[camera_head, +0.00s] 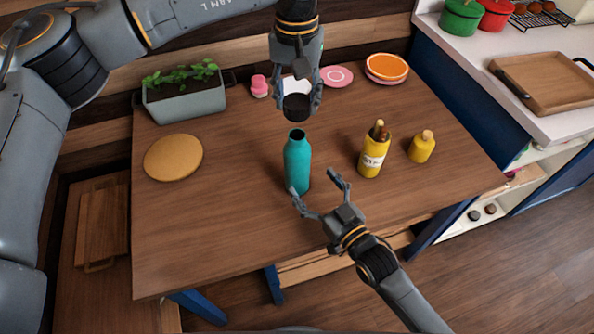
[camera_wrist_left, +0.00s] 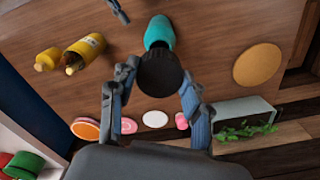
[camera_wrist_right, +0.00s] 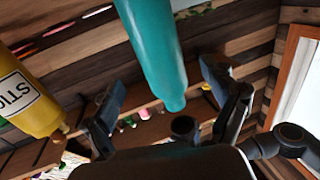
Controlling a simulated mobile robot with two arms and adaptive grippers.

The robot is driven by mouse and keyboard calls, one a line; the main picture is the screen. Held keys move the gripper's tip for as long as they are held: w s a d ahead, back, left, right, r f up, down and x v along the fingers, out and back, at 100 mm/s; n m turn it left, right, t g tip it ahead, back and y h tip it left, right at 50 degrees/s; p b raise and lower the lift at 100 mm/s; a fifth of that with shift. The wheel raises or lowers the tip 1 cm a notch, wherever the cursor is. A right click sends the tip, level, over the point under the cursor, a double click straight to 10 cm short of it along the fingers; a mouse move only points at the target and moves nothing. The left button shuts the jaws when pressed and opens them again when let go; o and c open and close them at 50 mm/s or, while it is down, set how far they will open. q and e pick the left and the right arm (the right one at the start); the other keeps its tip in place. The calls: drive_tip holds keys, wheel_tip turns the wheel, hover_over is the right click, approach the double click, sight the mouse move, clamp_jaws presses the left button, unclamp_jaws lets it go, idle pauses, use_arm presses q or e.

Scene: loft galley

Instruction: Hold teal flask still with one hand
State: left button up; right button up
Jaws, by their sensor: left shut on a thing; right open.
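The teal flask (camera_head: 297,163) stands upright on the wooden table, its dark mouth open. My left gripper (camera_head: 298,104) is above it, shut on a black cap (camera_head: 297,110), which is apart from the flask. The left wrist view shows the cap (camera_wrist_left: 160,73) between the fingers, with the flask (camera_wrist_left: 160,33) beyond. My right gripper (camera_head: 313,183) is open at the near side of the flask, low down. In the right wrist view the flask (camera_wrist_right: 152,50) appears between the spread fingers; I cannot tell whether either finger touches it.
A yellow labelled jar (camera_head: 374,158) and a small yellow bottle (camera_head: 422,148) stand right of the flask. A round tan board (camera_head: 173,157) lies left, near a planter (camera_head: 187,105). Plates, including an orange one (camera_head: 386,67), lie at the back. The table's front left is clear.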

drive_tip(key=x, duration=0.7)
drive_tip(key=shift+c, duration=0.2)
drive_tip(key=c, duration=1.8)
use_arm(q)
hover_over(296, 135)
drive_tip(key=shift+f, duration=2.5)
use_arm(e)
drive_tip(key=shift+o, duration=0.2)
use_arm(q)
drive_tip(key=shift+f, duration=0.9)
drive_tip(key=shift+f, duration=0.6)
use_arm(e)
clamp_jaws()
